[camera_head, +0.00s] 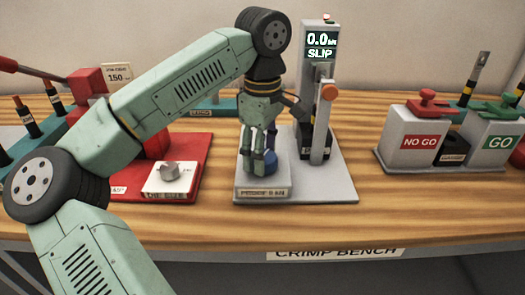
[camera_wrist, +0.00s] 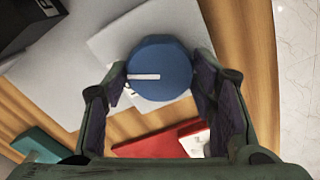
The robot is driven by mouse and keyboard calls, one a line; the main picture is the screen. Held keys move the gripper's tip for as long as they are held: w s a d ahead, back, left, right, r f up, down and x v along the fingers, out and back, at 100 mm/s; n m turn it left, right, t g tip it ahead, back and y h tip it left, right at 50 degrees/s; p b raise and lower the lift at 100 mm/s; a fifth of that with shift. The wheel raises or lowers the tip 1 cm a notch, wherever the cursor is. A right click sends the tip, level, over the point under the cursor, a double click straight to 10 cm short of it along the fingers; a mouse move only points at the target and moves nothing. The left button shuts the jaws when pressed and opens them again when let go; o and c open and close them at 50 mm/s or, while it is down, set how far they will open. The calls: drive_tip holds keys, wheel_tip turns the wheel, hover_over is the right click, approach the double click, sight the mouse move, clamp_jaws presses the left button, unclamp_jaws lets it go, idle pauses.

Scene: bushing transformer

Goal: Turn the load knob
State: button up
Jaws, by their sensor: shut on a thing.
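The blue load knob (camera_wrist: 160,75) is round with a white pointer line across its left half in the wrist view. It sits on a pale block at the front of the grey tester base. In the head view the knob (camera_head: 264,163) shows partly behind my fingers. My gripper (camera_head: 259,158) points down over it, with one finger on each side. In the wrist view my gripper (camera_wrist: 160,88) is shut on the knob. The tester's display (camera_head: 321,46) reads "0.0" and "SLIP".
A red base with a grey knob (camera_head: 173,171) lies to the left. NO GO (camera_head: 421,140) and GO (camera_head: 496,140) boxes stand at the right. Bare bench (camera_head: 320,228) shows in front.

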drive_tip(key=o, duration=1.1)
drive_tip(key=shift+o, duration=0.2)
wheel_tip(320, 180, up, 12)
